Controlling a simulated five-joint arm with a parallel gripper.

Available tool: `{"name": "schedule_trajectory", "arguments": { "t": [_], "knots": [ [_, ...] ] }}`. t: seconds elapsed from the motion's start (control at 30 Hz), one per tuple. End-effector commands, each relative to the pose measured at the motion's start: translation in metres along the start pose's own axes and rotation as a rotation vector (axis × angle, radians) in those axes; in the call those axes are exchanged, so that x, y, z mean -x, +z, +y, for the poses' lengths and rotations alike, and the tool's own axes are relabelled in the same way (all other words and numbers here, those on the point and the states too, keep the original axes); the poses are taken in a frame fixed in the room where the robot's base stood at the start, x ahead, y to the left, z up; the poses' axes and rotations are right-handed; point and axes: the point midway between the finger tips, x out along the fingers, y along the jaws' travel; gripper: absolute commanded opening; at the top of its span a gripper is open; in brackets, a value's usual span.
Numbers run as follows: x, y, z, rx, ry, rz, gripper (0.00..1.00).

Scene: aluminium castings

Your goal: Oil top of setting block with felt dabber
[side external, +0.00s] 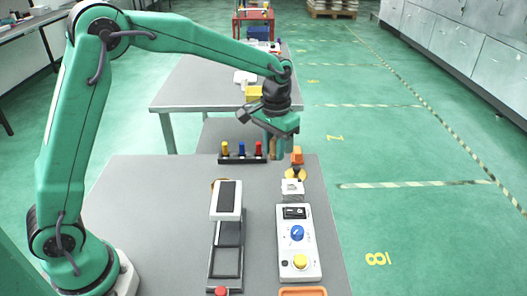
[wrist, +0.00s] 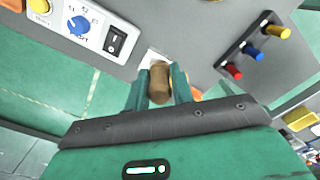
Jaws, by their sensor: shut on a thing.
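My gripper (side external: 279,152) is above the far right part of the grey table. Its fingers are shut on a brown cylinder, probably the felt dabber (wrist: 159,84), in the wrist view. A small white block (side external: 292,187), perhaps the setting block, sits just beyond the control panel. It lies below and slightly right of my gripper in the side view. In the wrist view a white edge (wrist: 152,57) shows behind the dabber, partly hidden by it. I see a gap between the gripper and the white block in the side view, but I cannot judge its depth.
A control panel (side external: 288,262) with a blue knob and yellow button stands front right. A black rack (side external: 233,159) holds yellow, blue and red pegs. An orange piece (side external: 297,156) is right of the gripper. A white block with a dark top (side external: 228,198) sits on a dark rail.

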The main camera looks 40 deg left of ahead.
Motion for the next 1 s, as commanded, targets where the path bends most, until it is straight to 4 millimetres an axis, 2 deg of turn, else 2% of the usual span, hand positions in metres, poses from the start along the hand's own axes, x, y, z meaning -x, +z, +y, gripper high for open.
{"name": "schedule_trajectory", "arguments": {
  "t": [0.03, 0.2, 0.4, 0.77, 1.0],
  "knots": [
    [-0.007, -0.007, 0.01, -0.004, 0.0, -0.002, 0.01],
    [-0.024, -0.023, 0.035, -0.002, 0.0, -0.002, 0.01],
    [-0.035, -0.032, 0.052, 0.0, 0.0, 0.001, 0.01],
    [-0.04, -0.034, 0.055, 0.0, 0.0, 0.0, 0.01],
    [-0.059, -0.033, 0.054, 0.0, -0.001, -0.003, 0.01]
  ]
}}
